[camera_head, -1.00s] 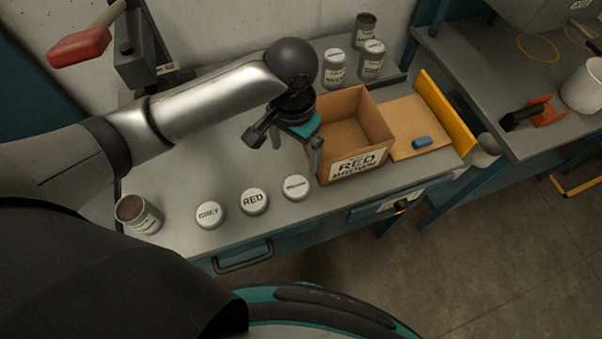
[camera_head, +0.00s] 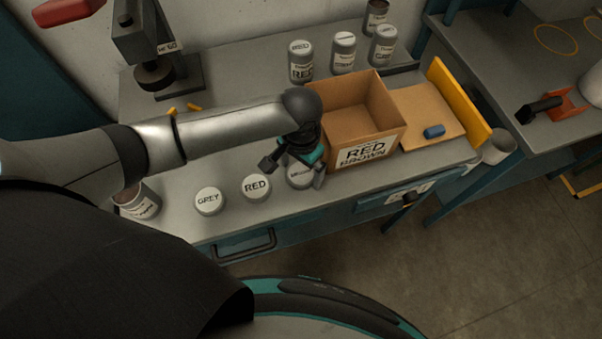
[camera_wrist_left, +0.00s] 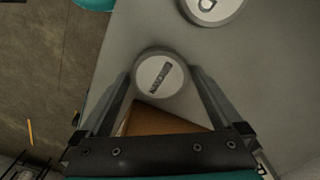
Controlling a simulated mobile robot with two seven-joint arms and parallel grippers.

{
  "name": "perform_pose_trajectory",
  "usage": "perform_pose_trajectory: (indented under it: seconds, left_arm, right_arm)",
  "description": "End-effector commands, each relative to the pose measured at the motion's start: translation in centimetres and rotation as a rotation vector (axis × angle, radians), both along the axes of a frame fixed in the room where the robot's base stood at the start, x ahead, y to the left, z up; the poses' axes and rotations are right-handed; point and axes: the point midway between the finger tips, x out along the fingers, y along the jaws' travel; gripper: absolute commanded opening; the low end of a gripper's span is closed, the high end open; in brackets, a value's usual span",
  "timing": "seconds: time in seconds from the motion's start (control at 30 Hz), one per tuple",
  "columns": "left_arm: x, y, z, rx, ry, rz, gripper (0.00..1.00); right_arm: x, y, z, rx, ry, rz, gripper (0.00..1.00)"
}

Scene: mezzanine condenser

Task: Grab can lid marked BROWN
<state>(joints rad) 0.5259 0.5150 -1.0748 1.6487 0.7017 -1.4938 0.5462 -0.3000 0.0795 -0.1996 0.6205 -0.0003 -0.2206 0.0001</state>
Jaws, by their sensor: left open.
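The third white lid (camera_head: 299,179), partly covered by my left gripper, sits on the grey bench; its small print is hard to read here. It also shows in the left wrist view (camera_wrist_left: 161,76), with one dark word too blurred to read surely. My left gripper (camera_head: 293,170) is open over this lid. In the wrist view its fingers lie on either side of the lid, and no grip on it shows. A lid marked RED (camera_head: 256,188) and a lid marked GREY (camera_head: 209,201) lie to its left. My right gripper is not seen.
A cardboard box (camera_head: 368,155) labelled RED BROWN stands just right of the gripper. Several labelled cans (camera_head: 301,62) stand behind it. An open can (camera_head: 138,202) stands at the bench's left end. A blue block (camera_head: 434,132) lies on a cardboard piece at right.

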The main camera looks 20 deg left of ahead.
Motion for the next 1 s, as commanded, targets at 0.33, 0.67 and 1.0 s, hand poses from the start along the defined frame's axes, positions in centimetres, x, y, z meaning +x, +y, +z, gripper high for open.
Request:
perform_pose_trajectory:
  seconds: [0.33,0.67,1.0]
  left_arm:
    - [0.01,-0.01,0.03,0.0,0.0,-0.001,0.83]
    - [0.01,0.0,0.05,0.0,0.0,-0.001,0.46]
    - [0.03,0.01,0.07,0.0,0.0,0.0,0.31]
  right_arm:
    - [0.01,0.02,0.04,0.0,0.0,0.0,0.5]
    - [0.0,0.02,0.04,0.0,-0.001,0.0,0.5]
    - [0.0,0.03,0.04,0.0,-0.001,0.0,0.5]
